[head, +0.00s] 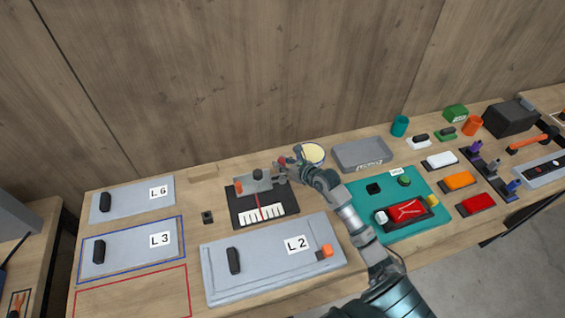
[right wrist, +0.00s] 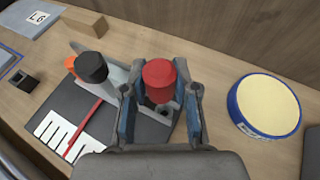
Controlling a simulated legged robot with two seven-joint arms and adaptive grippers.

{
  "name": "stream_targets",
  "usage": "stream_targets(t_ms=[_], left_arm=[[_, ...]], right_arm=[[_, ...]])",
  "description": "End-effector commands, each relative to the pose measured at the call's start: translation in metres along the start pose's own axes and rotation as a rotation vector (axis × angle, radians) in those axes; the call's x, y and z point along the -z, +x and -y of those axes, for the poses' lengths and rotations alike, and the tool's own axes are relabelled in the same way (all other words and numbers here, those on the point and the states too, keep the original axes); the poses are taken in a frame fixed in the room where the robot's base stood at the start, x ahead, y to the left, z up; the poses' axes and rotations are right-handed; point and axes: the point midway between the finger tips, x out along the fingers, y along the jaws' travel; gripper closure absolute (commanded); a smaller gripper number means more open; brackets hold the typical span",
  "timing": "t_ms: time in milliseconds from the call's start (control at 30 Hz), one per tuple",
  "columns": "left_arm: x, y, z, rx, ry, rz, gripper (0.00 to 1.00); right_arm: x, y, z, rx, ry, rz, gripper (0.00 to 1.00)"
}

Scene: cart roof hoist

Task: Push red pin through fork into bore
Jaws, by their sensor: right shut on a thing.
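The red pin (right wrist: 159,74) has a round red head and stands between the two fingers of my right gripper (right wrist: 160,98), which is shut on it. In the head view my right gripper (head: 287,170) is at the right end of the grey mechanism (head: 257,183) on a dark base plate (head: 285,206). A grey part with a hole shows just below the pin head in the wrist view. The pin's lower end, the fork and the bore are hidden or cannot be told apart. My left gripper is not in view.
The mechanism carries a black knob (right wrist: 91,67), an orange part (head: 238,187) and a red needle (right wrist: 88,125) over a white scale. A blue-rimmed round tub (right wrist: 266,106) stands close to the right. Panel L2 (head: 215,270) lies in front; a teal mat (head: 385,205) lies to the right.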

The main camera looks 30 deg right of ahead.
Motion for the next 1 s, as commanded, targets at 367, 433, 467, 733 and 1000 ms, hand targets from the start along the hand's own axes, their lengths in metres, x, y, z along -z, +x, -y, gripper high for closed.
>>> stream_targets(t_ms=[367, 433, 467, 733, 1000], left_arm=[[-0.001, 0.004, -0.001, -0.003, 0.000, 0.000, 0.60], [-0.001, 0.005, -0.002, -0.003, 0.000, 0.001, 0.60], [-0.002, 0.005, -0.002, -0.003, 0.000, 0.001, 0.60], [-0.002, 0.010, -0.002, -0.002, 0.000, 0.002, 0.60], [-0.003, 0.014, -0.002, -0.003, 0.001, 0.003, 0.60]], right_arm=[[0.004, 0.002, -0.001, 0.000, -0.001, 0.000, 1.00], [0.006, 0.003, -0.001, 0.000, -0.001, 0.000, 1.00], [0.007, 0.003, -0.001, 0.000, 0.000, 0.000, 1.00], [0.013, 0.005, 0.000, 0.000, 0.000, -0.001, 1.00], [0.020, 0.008, 0.000, 0.000, 0.000, 0.000, 1.00]])
